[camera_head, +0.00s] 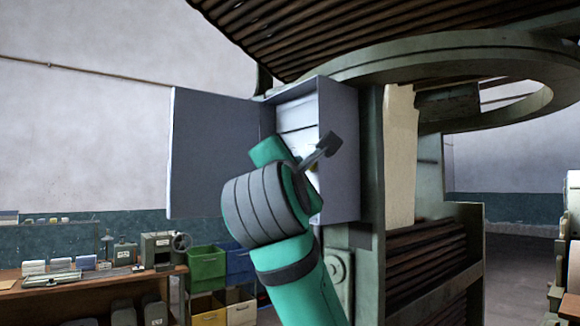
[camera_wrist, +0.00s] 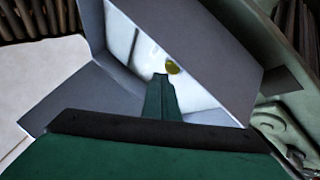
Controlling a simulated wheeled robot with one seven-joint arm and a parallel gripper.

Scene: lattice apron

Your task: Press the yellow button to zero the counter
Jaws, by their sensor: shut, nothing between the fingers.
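The yellow button (camera_wrist: 172,67) shows in the wrist view on the pale panel (camera_wrist: 140,50) inside an open grey cabinet (camera_head: 340,150). My gripper (camera_wrist: 160,77) is shut and empty. Its fingertips appear just below and left of the button in the wrist view. I cannot tell whether they touch it or stand a little short of it. In the head view my arm covers most of the cabinet's opening, so the fingertips and button are not clear there. I cannot make out the counter.
The cabinet's door (camera_head: 215,155) stands open to the left. A green machine frame (camera_head: 372,200) rises right of the cabinet, with a large ring (camera_head: 450,60) above. A workbench (camera_head: 85,285) with tools and several coloured bins (camera_head: 207,265) are at lower left.

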